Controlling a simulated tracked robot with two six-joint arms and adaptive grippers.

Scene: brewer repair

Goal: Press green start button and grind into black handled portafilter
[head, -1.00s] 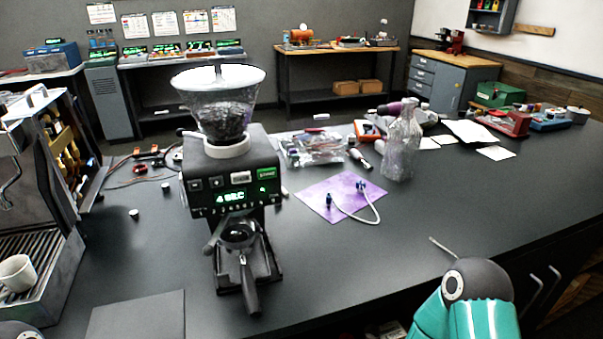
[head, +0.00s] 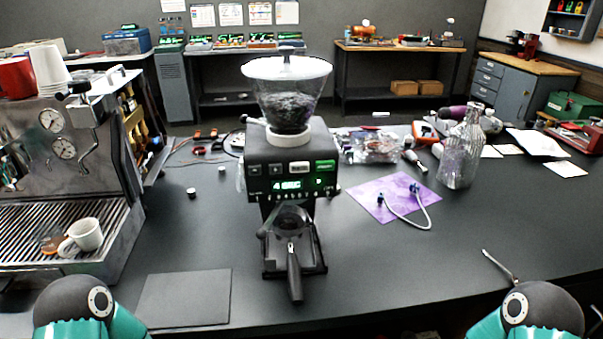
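The black coffee grinder (head: 292,165) stands on the dark bench at the middle of the head view, with a clear hopper (head: 289,100) of dark beans on top. Its front panel has a lit green start button (head: 325,166) at the upper right and a green display (head: 288,185). The black handled portafilter (head: 294,262) sits in the grinder's fork below the spout, its handle pointing toward me. Teal and dark parts of my two arms show at the bottom left and bottom right edges. Neither gripper's fingers can be seen.
An espresso machine (head: 60,165) with a white cup (head: 84,235) on its drip tray stands at the left. The front right bench is mostly clear.

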